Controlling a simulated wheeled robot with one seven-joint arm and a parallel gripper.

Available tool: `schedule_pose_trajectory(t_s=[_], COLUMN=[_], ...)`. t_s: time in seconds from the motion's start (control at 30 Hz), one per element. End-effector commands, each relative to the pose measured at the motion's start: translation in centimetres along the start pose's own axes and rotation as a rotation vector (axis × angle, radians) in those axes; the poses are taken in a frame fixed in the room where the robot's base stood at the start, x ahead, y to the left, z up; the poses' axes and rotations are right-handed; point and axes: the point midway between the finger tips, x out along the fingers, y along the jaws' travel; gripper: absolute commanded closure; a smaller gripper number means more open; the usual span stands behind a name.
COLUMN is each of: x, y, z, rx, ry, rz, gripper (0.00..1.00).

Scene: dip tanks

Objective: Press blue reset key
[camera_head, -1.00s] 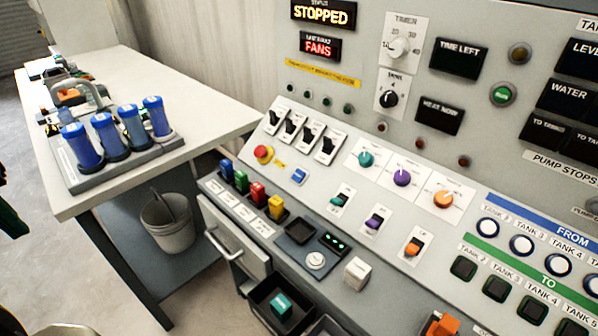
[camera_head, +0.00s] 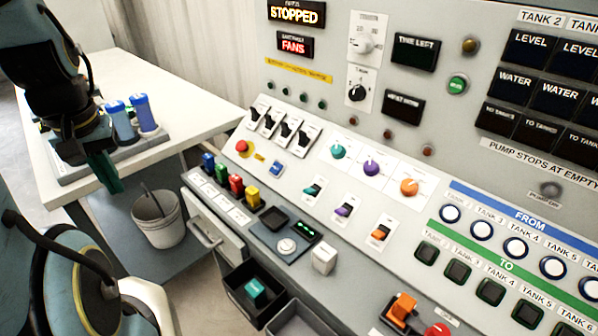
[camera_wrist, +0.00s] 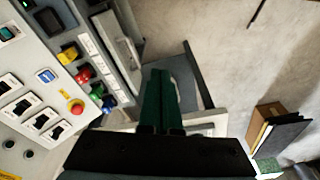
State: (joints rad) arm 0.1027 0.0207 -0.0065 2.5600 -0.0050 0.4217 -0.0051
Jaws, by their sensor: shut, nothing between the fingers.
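The blue reset key (camera_head: 276,167) is a small square blue button on the sloped grey panel, right of a red mushroom button (camera_head: 242,147) with a yellow label. In the wrist view the blue key (camera_wrist: 46,75) lies at the upper left, above the red button (camera_wrist: 76,107). My gripper (camera_head: 112,186) hangs in front of the side table, left of the panel and well apart from the key. Its green fingers are together and empty; they also show in the wrist view (camera_wrist: 160,92).
Green, red, yellow and blue blocks (camera_head: 236,184) stand along the panel's front ledge. Four black switches (camera_head: 284,132) sit above the key. A side table (camera_head: 190,97) holds blue cylinders (camera_head: 146,113). A grey bucket (camera_head: 157,218) stands below. The space before the key looks clear.

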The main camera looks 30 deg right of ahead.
Motion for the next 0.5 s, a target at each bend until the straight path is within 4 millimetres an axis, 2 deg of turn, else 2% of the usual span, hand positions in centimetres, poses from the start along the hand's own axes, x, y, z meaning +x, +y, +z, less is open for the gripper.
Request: schedule_pose_trajectory(t_s=[0.5], x=[1.9], y=[2.9], z=[-3.1], rx=[0.123], ry=[-0.003], rz=[-0.015], gripper=[1.00])
